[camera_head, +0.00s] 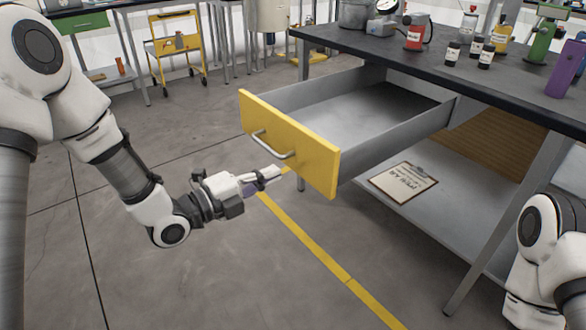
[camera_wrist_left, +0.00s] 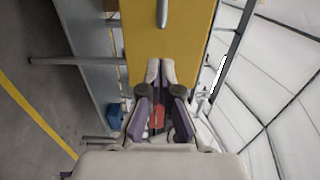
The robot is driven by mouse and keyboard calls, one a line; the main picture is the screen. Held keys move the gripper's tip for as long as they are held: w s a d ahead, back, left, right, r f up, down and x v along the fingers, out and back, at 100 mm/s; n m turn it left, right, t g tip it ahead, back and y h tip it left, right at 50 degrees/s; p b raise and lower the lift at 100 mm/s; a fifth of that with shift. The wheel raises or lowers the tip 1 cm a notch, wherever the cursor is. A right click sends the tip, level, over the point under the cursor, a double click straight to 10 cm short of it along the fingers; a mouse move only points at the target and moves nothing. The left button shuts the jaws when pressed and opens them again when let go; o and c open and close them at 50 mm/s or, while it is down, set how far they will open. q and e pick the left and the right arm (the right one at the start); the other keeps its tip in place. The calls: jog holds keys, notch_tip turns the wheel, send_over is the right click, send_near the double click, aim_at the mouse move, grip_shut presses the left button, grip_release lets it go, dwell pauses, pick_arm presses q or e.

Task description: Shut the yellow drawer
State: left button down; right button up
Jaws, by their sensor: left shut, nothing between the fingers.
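The yellow drawer (camera_head: 289,142) is pulled far out from under the dark workbench in the head view. Its yellow front has a grey bar handle (camera_head: 273,146), and its grey inside looks empty. My left gripper (camera_head: 276,172) is shut and empty, just in front of the drawer front and a little below the handle. In the left wrist view, the yellow front (camera_wrist_left: 186,45) fills the top middle, with the handle (camera_wrist_left: 162,12) at the top edge. The shut fingertips (camera_wrist_left: 160,66) point at the front; I cannot tell whether they touch it. My right gripper is out of view.
The workbench top (camera_head: 420,62) holds several bottles, a gauge and green and purple stands. A clipboard (camera_head: 404,182) lies on the lower shelf. A yellow cart (camera_head: 177,47) stands at the back. The floor in front of the drawer is clear.

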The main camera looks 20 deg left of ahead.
aim_at(303, 160)
pick_arm(q)
jog(key=x, duration=0.6)
jog(key=shift+w+b, duration=0.1)
jog(key=shift+b, duration=0.2)
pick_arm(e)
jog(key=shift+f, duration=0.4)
pick_arm(q)
jog(key=shift+w+d, duration=0.1)
